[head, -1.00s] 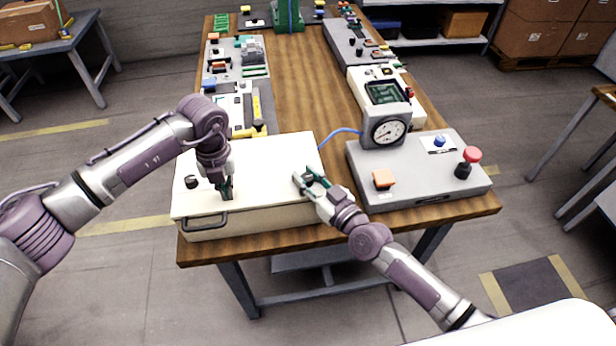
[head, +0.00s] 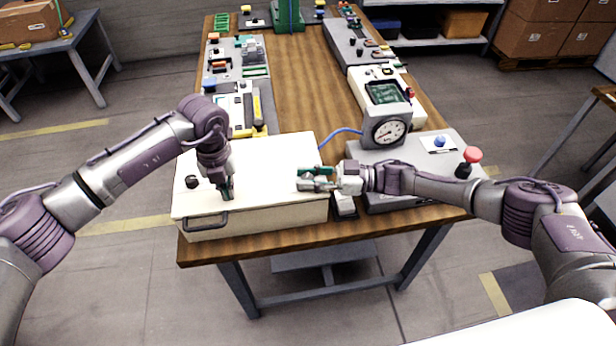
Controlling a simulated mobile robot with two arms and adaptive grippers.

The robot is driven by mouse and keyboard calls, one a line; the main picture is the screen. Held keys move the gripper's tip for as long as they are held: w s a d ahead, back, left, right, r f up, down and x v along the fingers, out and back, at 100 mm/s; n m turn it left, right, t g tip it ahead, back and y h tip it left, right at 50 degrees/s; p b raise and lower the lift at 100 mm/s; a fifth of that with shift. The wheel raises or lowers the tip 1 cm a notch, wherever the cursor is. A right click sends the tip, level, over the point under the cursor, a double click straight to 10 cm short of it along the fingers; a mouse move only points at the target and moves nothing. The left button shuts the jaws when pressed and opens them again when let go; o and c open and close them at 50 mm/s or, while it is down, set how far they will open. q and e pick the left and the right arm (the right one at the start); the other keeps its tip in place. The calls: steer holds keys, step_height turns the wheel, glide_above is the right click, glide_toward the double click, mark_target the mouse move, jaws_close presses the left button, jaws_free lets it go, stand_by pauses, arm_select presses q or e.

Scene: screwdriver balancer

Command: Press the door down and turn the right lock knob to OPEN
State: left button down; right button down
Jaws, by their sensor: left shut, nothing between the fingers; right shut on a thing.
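The cream box door (head: 265,160) lies flat and looks closed, with a dark handle (head: 206,222) on its front edge. A dark left knob (head: 192,182) stands on the door's left side. My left gripper (head: 228,195) is shut and empty, pointing down with its tips at the door's front middle. My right gripper (head: 303,179) reaches in from the right, lying nearly level over the door's right side. It is shut on the right lock knob, which its fingers hide. The knob's marking cannot be read.
Several devices line both table sides. The wooden middle (head: 290,85) is clear.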

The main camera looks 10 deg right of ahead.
mark_target(308, 178)
arm_select(q)
steer(key=shift+s+f, duration=0.15)
arm_select(e)
steer(key=shift+w+a+r+n+g, duration=0.1)
steer(key=shift+n+g, duration=0.95)
steer(key=shift+g, duration=0.5)
steer(key=shift+w+n+g, duration=0.1)
steer(key=shift+n+g, duration=0.95)
steer(key=shift+g, duration=0.5)
steer(key=shift+s+g, duration=0.3)
steer(key=shift+g, duration=0.2)
steer(key=c, duration=0.8)
jaws_free()
arm_select(q)
steer(key=shift+a, duration=0.1)
arm_select(e)
step_height(308, 178, up, 10)
steer(key=shift+s, duration=0.1)
arm_select(q)
steer(key=shift+w+r+p, duration=0.2)
steer(key=shift+r+p, duration=1.65)
steer(key=shift+r, duration=1.8)
arm_select(e)
step_height(308, 178, up, 4)
steer(key=shift+f, duration=0.25)
arm_select(q)
steer(key=shift+f, duration=0.1)
